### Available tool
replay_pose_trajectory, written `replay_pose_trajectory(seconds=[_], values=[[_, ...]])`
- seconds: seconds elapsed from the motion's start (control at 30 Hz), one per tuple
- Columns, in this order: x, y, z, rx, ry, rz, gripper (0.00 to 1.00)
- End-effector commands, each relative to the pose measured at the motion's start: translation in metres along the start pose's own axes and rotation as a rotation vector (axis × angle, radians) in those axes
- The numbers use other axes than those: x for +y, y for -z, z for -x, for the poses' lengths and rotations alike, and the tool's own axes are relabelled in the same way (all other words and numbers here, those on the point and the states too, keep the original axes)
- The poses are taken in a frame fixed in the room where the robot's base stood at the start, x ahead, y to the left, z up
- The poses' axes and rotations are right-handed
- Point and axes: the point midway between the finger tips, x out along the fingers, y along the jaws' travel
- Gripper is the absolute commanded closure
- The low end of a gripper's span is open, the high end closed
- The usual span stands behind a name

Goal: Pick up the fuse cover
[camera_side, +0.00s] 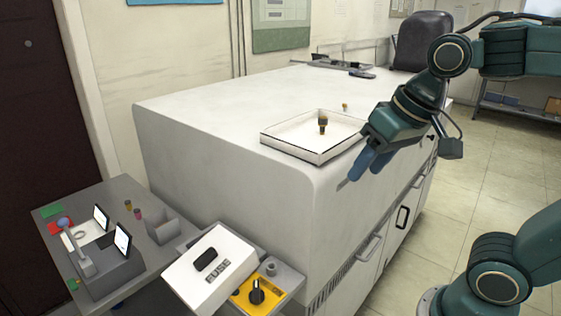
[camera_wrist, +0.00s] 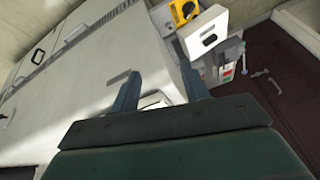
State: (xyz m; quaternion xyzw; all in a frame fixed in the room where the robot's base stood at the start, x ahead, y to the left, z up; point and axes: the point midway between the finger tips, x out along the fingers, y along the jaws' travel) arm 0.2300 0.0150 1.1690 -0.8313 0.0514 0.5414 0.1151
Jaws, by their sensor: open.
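A white tilted panel with a black handle and dark printed lettering, which looks like the fuse cover (camera_side: 233,250), is at the lower middle of the side view, in front of the large white cabinet. It also shows near the top of the wrist view (camera_wrist: 212,25). My gripper (camera_side: 366,168) is near the cabinet's front edge, well to the right of and above the cover. In the wrist view my gripper's two blue fingers (camera_wrist: 157,80) are apart, with nothing gripped between them. The cover's underside is hidden.
The white cabinet (camera_side: 210,115) is a large obstacle beside the cover. A shallow white tray (camera_side: 290,146) with a small dark-topped object (camera_side: 323,122) stands on it. A yellow panel with a black knob (camera_side: 257,291) adjoins the cover. A grey bench (camera_side: 90,192) holds small items at left.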

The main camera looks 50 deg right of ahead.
Motion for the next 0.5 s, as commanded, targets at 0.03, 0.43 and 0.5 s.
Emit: replay_pose_trajectory(seconds=[0.03, 0.43, 0.5], values=[[-0.006, 0.010, -0.002, -0.018, 0.002, -0.041, 0.54], [-0.052, 0.079, -0.030, -0.133, -0.009, -0.394, 0.54], [-0.061, 0.090, -0.038, -0.153, -0.016, -0.455, 0.54]])
